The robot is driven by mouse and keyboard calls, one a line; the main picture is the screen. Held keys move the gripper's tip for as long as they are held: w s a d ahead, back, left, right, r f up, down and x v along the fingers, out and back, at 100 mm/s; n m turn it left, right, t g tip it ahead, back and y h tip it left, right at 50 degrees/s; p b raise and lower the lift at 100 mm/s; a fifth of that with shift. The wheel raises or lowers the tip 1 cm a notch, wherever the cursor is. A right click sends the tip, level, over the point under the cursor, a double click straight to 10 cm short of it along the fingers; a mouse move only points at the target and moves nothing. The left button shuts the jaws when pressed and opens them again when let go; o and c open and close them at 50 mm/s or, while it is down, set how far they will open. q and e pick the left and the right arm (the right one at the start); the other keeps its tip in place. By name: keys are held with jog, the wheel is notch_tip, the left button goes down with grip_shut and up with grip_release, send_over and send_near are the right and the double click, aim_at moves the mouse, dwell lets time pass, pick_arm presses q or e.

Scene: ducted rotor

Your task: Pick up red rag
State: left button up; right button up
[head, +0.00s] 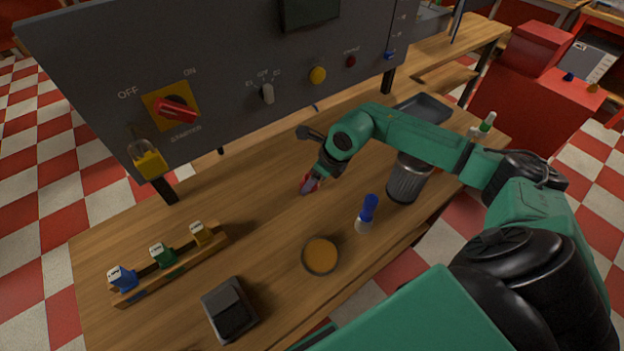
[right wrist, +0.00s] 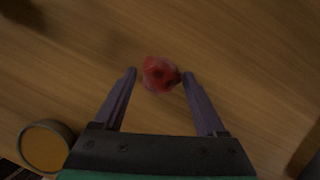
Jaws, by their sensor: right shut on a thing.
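The red rag (right wrist: 161,74) is a small crumpled bundle between the fingertips of my right gripper (right wrist: 159,77) in the right wrist view. It touches the right fingertip in the picture, with a narrow strip of wood showing toward the left one. In the head view my right gripper (head: 309,186) points down at the middle of the wooden workbench, and a bit of the red rag (head: 317,181) shows by its fingers. The fingers are shut on the rag. I cannot tell whether the rag is clear of the bench top. My left gripper is not in view.
A grey switch panel (head: 220,75) rises behind. A dark tray (head: 424,108) lies far right.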

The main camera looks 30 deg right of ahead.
notch_tip(320, 180, up, 20)
jog(key=b, duration=0.2)
